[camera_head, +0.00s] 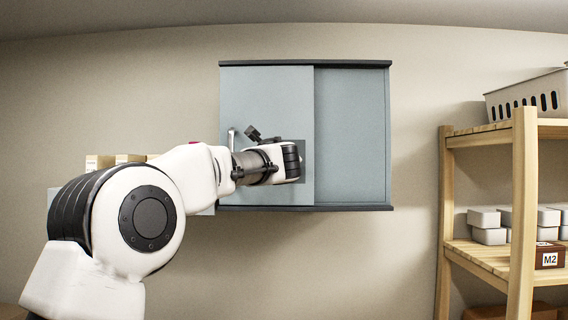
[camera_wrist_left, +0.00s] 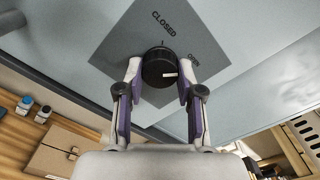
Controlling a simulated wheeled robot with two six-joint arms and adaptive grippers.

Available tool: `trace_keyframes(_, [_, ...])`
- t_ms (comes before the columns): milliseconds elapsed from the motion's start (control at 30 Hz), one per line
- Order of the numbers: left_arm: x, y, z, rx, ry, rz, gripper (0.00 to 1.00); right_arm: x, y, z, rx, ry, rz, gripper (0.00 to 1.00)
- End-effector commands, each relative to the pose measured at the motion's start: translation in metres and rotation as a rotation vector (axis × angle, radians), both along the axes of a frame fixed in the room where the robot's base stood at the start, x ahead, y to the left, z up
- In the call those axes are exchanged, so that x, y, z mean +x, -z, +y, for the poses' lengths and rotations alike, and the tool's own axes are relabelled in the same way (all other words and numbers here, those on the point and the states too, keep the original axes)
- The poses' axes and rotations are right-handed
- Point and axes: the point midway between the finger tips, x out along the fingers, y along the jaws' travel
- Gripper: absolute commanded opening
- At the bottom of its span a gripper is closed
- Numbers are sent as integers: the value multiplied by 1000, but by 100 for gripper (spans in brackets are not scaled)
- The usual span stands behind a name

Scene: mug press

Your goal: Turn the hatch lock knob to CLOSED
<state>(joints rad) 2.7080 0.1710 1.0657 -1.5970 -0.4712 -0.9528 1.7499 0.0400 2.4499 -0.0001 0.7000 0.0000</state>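The black round knob (camera_wrist_left: 158,70) sits on a dark grey plate (camera_wrist_left: 127,48) marked CLOSED and OPEN. Its white mark points right, toward the OPEN side and away from CLOSED. My left gripper (camera_wrist_left: 160,64) has one finger on each side of the knob, apart by about the knob's width or slightly more. Small gaps seem to show, though contact is hard to judge. In the head view the plate (camera_head: 304,146) shows on the light blue-grey hatch panel (camera_head: 270,95), and my left arm hides the knob. My right gripper is out of view.
The wall cabinet (camera_head: 352,130) has a second panel at right and a metal handle (camera_head: 231,138) at left. A wooden shelf (camera_head: 524,200) with boxes and a basket (camera_head: 530,97) stands at right. The wall between is clear.

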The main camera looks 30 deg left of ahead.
Motion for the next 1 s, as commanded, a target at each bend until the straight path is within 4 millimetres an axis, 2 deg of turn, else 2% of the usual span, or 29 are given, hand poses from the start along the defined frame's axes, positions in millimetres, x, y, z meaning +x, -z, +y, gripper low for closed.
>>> trace_keyframes(467, [0, 1, 0, -89, -1, -57, 2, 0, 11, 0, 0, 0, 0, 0])
trace_keyframes(1000, [0, 0, 0, -482, 0, -299, 2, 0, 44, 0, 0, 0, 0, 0])
